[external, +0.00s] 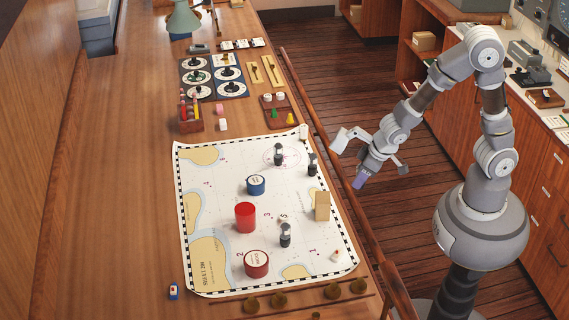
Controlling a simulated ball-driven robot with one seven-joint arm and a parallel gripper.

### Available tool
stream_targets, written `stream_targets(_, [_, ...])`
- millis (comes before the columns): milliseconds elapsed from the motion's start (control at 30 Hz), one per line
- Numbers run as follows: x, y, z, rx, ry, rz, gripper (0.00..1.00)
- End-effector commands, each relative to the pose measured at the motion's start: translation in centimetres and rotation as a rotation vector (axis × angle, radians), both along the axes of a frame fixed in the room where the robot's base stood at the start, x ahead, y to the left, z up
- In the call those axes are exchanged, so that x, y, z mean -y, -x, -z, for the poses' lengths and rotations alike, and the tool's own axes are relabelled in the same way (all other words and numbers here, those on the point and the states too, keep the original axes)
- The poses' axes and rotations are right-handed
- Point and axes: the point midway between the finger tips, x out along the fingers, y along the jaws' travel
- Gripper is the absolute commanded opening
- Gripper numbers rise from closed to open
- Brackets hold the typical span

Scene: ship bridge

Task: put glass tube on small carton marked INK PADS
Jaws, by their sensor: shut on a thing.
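My gripper (365,172) is over the floor to the right of the chart table and points down and left. It is shut on a small bluish-purple piece (359,182), which looks like the glass tube. The piece hangs tilted, clear of any surface, and its upper end is hidden by the gripper. An upright tan box (322,206) stands at the right side of the chart. It may be the small carton, but no INK PADS marking can be read from here.
The chart (215,250) holds a red cylinder (245,218), a blue round tin (256,185), a dark red round tin (256,264) and several dark stamp-like pieces. A wooden rail (330,160) runs along the table edge. A brown box (425,41) sits on the right shelves.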

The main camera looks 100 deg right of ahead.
Motion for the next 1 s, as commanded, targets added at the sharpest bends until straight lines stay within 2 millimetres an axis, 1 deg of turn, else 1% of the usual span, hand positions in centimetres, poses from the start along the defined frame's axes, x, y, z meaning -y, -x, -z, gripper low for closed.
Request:
stream_targets(33, [0.7, -1.6, 0.1, -0.002, 0.0, 0.005, 0.08])
stream_targets(100, [1.3, -3.7, 0.3, 0.0, -0.001, 0.004, 0.08])
stream_targets(200, [2.1, -6.4, 0.6, 0.001, -0.001, 0.003, 0.08])
stream_targets(333, [2.8, -8.7, 0.9, 0.001, -0.001, 0.001, 0.08])
stream_targets(567, [3.4, -10.5, 1.1, 0.001, -0.001, 0.001, 0.08])
stream_targets(600, [3.2, -10.3, 2.1, -0.004, -0.001, -0.001, 0.08])
stream_targets(700, [3.2, -10.3, 4.0, -0.004, -0.001, -0.001, 0.08])
stream_targets(767, [3.2, -10.3, 4.6, -0.002, -0.001, -0.001, 0.08])
stream_targets(1000, [3.2, -10.3, 4.5, 0.0, 0.0, 0.0, 0.08])
